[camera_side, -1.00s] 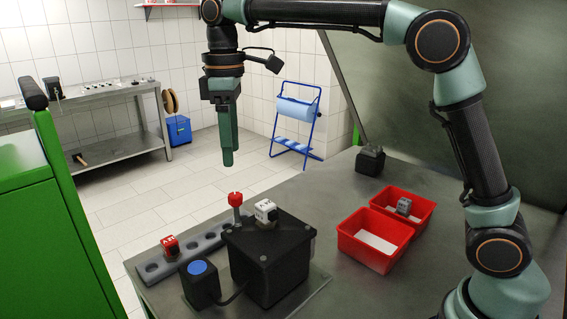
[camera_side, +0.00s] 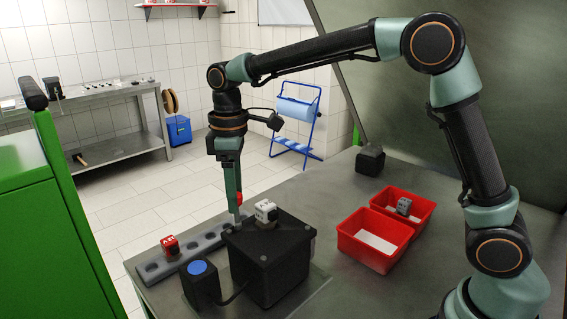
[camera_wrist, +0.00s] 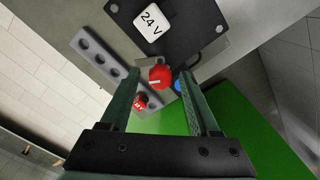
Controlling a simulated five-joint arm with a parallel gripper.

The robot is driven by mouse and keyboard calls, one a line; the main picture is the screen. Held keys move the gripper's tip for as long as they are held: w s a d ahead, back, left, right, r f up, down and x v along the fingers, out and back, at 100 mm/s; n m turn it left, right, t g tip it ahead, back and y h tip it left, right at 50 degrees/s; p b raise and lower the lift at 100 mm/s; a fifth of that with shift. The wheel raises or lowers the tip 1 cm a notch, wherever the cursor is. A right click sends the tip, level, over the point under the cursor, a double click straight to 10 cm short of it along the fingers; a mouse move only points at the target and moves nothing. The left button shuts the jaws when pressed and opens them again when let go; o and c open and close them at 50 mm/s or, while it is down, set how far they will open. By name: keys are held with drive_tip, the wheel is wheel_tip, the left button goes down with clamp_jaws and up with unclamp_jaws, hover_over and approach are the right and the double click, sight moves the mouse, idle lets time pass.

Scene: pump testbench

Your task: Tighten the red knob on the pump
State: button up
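The red knob (camera_side: 239,197) stands on a short grey stem beside the black pump box (camera_side: 268,262), at the box's back left. In the wrist view the red knob (camera_wrist: 160,77) lies between my two fingertips, with gaps on both sides. My gripper (camera_side: 233,207) points straight down, its fingers down at knob height and partly covering the knob in the side view. My gripper (camera_wrist: 159,74) is open in the wrist view. A white 24 V cube (camera_side: 265,212) sits on top of the black box and also shows in the wrist view (camera_wrist: 151,20).
A blue button box (camera_side: 200,286) stands in front. Red bins (camera_side: 372,262), one holding a grey cube (camera_side: 403,205), stand right. A black block (camera_side: 370,161) is behind them.

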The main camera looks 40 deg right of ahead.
clamp_jaws()
drive_tip(key=shift+m, duration=0.4)
drive_tip(key=m, duration=1.3)
drive_tip(key=shift+r+m, duration=0.1)
drive_tip(key=shift+m, duration=1.9)
